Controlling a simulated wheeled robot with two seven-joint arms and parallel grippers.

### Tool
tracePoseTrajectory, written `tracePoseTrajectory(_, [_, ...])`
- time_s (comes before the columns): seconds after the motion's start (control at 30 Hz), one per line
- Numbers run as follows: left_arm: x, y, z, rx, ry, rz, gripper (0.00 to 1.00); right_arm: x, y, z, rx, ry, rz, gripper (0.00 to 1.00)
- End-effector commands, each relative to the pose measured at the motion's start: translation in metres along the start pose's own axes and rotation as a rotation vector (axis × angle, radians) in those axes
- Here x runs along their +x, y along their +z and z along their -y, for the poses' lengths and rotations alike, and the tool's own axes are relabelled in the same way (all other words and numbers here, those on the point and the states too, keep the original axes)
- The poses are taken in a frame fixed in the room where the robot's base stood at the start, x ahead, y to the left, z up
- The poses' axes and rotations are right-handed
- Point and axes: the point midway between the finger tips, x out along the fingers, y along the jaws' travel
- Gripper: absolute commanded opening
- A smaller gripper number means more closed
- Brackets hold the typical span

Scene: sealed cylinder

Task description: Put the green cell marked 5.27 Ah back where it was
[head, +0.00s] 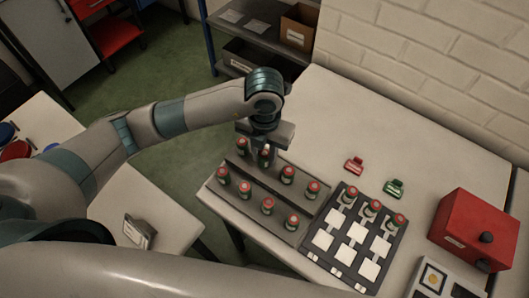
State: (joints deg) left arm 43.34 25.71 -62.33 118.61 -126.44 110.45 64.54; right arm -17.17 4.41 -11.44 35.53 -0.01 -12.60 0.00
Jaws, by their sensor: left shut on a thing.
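My left gripper (262,155) is over the back row of a grey two-step rack (235,178). It is shut on a green cell (265,154) whose top shows between the fingers; the fingers hide much of it, and I cannot tell whether its base is seated. Another red-topped cell (242,147) is just left of the gripper. Several similar green cells with red tops, such as one cell (288,174), stand upright in the rack. Three more, including a middle cell (372,208), stand along the back of a dark tray (312,217) with white squares. Cell markings are too small to read. My right gripper is out of view.
A red clip-like item (354,166) and a green one (394,188) lie behind the tray. A red box (472,228) with dark knobs stands at right, with a pale panel (440,282) before it. The back of the table (360,115) is clear up to the brick wall.

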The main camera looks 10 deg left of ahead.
Motion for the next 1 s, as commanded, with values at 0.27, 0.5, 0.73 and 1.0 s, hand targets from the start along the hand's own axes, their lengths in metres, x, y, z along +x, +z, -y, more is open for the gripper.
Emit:
tracePoseTrajectory(0.27, [0.0088, 0.0002, -0.0001, 0.0, 0.0, 0.001, 0.0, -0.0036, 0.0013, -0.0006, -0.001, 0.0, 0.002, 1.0])
tracePoseTrajectory(0.5, [0.0125, 0.0, 0.0, 0.0, 0.0, 0.001, 0.0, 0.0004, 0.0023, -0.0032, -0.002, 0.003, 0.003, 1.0])
tracePoseTrajectory(0.73, [0.0111, 0.0, 0.0, 0.0, 0.0, 0.001, 0.44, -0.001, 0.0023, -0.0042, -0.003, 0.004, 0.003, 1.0])
tracePoseTrajectory(1.0, [0.0092, 0.0, 0.0, 0.0, 0.0, 0.001, 0.44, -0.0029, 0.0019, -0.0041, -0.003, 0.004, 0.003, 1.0])
